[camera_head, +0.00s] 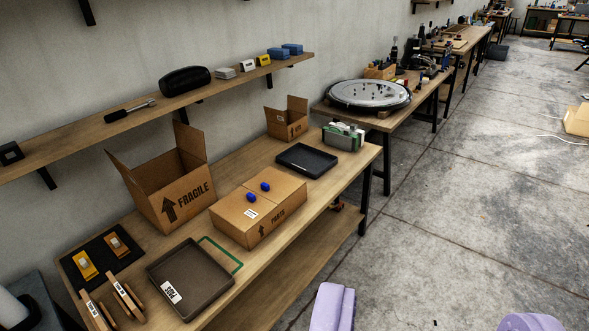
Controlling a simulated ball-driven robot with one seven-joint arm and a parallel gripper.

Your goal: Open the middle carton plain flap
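The middle carton (272,225), marked PARTS, stands on the workbench between two open cartons. Its top looks closed. The nearer left flap (232,206) has a white label and a blue knob (250,197). The plain flap (284,183), at the far right half of the top, has another blue knob (265,187) and lies flat. My gripper (430,305) shows as two purple fingers at the bottom edge, wide apart with only floor between them. It is empty and well to the right of the carton, in front of the bench.
The open FRAGILE carton (180,207) stands left of the middle carton, and a small open carton (287,124) behind. A grey tray (190,279) and a black tray (307,160) lie nearby. A wall shelf (140,117) runs above. The concrete floor (450,220) at right is clear.

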